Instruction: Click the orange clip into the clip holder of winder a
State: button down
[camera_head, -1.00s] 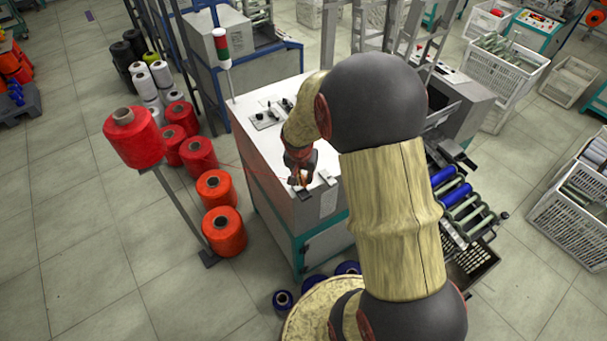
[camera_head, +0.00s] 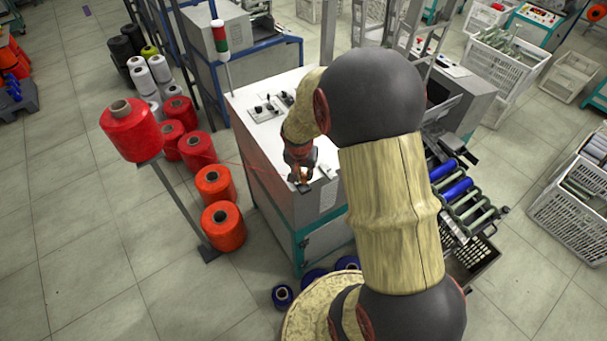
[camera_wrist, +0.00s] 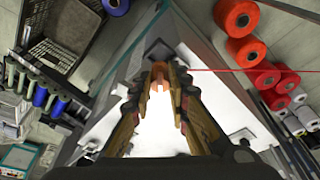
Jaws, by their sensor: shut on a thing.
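The orange clip (camera_wrist: 160,80) shows between my fingertips in the wrist view. My gripper (camera_wrist: 159,72) is shut on it; in the head view my gripper (camera_head: 300,178) points down close over the near edge of a white-topped machine (camera_head: 262,135), which I take for winder a. A small dark part lies at that edge just under the fingertips. I cannot tell whether it is the clip holder or whether the clip touches it. My fingers hide most of the clip in the head view.
A thin red thread (camera_wrist: 215,71) runs from the side of the red spools to my gripper. A large red spool (camera_head: 131,130) stands on a post at left. A signal lamp (camera_head: 221,40) rises at the machine's back corner. A rack of blue and green bobbins (camera_head: 458,190) is at right.

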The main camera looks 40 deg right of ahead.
jog(key=shift+f, duration=0.1)
jog(key=shift+f+b, duration=0.5)
jog(key=shift+b, duration=0.1)
jog(key=shift+a+b+x, duration=0.15)
jog(key=shift+b+x, duration=0.55)
jog(key=shift+a+b+x, duration=0.1)
jog(key=shift+b+x, duration=0.6)
jog(key=shift+s, duration=0.15)
jog(key=c, duration=1.7)
grip_release()
jog(key=shift+o, duration=0.4)
jog(key=v, duration=1.2)
jog(key=shift+s+a, duration=0.1)
